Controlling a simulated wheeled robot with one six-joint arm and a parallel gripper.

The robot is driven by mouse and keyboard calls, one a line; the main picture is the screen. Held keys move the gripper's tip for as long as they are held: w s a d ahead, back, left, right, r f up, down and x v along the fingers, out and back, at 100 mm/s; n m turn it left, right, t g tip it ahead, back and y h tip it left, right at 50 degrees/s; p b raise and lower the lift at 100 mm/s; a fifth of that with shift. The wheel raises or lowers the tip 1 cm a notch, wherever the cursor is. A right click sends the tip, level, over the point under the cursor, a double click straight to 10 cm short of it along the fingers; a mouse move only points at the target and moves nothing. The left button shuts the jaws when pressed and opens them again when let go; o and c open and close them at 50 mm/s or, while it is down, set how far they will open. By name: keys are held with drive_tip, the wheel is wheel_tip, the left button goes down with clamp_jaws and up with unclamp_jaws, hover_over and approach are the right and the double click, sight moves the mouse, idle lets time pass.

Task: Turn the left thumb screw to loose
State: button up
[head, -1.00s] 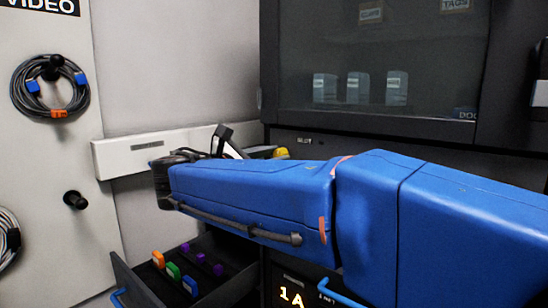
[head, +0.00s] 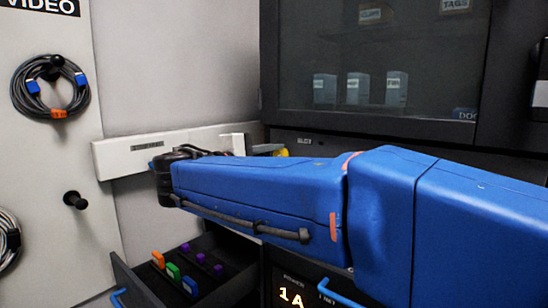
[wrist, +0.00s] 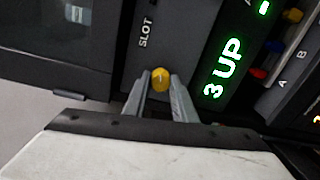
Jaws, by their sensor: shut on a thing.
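The left thumb screw (wrist: 160,78) is a small yellow knob on a dark panel, beside the word SLOT, in the wrist view. My gripper (wrist: 159,86) is shut on it, with one grey fingertip on each side of the knob. In the head view the yellow knob (head: 282,153) shows past my blue arm, at the tip of my gripper (head: 268,149), most of which is hidden behind the arm. I cannot read from the knob how tight it is.
A green-lit 3 UP display (wrist: 223,68) and red, yellow and blue plugs (wrist: 260,73) lie right of the knob. In the head view, an open drawer (head: 130,286) holds coloured pieces below my arm. A coiled cable (head: 50,87) hangs at left.

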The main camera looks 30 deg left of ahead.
drive_tip(key=shift+m, duration=1.8)
drive_tip(key=shift+f, duration=0.1)
drive_tip(key=o, duration=1)
drive_tip(key=shift+o, duration=0.2)
drive_tip(key=shift+s, duration=0.15)
drive_tip(key=s+a, duration=0.1)
drive_tip(key=s, duration=1.6)
drive_tip(key=shift+a+r, duration=0.2)
drive_tip(key=shift+r, duration=0.2)
